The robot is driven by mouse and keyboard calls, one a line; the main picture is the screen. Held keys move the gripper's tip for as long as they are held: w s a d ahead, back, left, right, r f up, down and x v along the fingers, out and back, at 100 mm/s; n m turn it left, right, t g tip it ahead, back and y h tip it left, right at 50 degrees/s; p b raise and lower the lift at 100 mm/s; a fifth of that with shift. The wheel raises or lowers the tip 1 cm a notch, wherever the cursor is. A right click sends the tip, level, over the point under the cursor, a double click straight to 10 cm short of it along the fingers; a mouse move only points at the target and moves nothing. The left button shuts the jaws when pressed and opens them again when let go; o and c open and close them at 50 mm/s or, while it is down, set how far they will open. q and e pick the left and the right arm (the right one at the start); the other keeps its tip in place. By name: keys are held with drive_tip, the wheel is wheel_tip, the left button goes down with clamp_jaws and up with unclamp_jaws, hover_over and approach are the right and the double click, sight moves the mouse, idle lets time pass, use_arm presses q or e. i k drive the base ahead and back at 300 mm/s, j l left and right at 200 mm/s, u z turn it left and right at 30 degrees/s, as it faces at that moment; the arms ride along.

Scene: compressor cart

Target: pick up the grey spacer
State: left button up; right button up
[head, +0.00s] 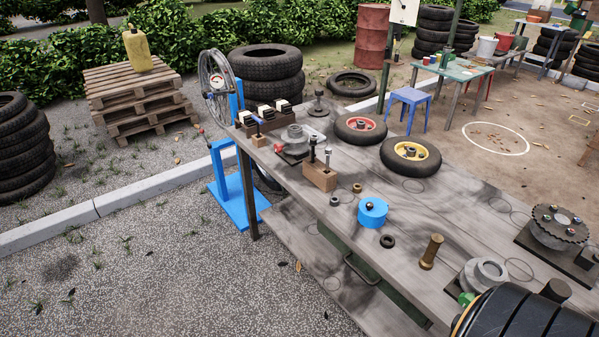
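A small grey ring (335,201), which looks like the grey spacer, lies on the grey wooden workbench (455,212), left of a blue round part (372,212). A small brown ring (357,187) lies just behind it, and a darker, near-black ring (388,241) lies in front of the blue part. The rings are small here, so their exact shades are hard to tell. Neither of my grippers shows in the head view.
A wooden block with upright tools (320,175) stands behind the grey ring. A brass cylinder (432,251) and a grey flanged part (484,276) stand toward the right. Two small wheels (411,156) lie at the back.

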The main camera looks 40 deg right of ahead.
sight(334, 200)
drive_tip(key=i+j+z, duration=0.1)
drive_tip(key=i+z, duration=0.35)
drive_tip(key=i, duration=0.15)
drive_tip(key=i+j+z, duration=0.3)
drive_tip(key=i+z, duration=0.15)
drive_tip(key=i, duration=0.15)
drive_tip(key=i+j+z, duration=0.45)
drive_tip(key=i+j, duration=0.05)
